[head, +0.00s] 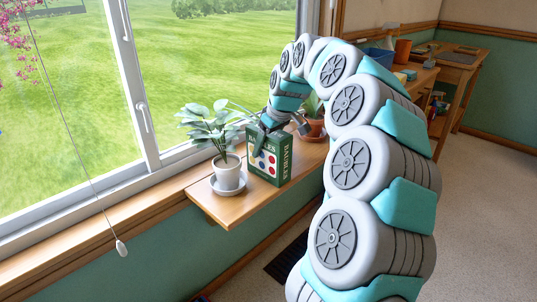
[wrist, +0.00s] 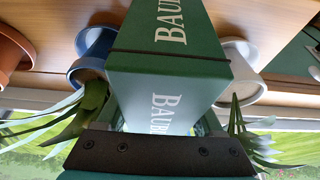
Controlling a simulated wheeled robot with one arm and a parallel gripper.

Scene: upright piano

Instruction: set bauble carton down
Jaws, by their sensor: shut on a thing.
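The bauble carton (head: 267,160) is a dark green box with white lettering and a panel of coloured baubles. It stands upright at the wooden window shelf (head: 232,212), between two potted plants. My gripper (head: 270,124) reaches down from above and is shut on the carton's top. In the wrist view the carton (wrist: 170,75) sits between the fingers and fills the middle. Its base is out of that frame, so I cannot tell whether it touches the shelf or hangs just above.
A leafy plant in a white pot (head: 228,174) stands close on the left; a terracotta pot (head: 315,129) is behind on the right. A blue pot (wrist: 92,55) shows in the wrist view. The window is alongside. The shelf's front left corner is bare.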

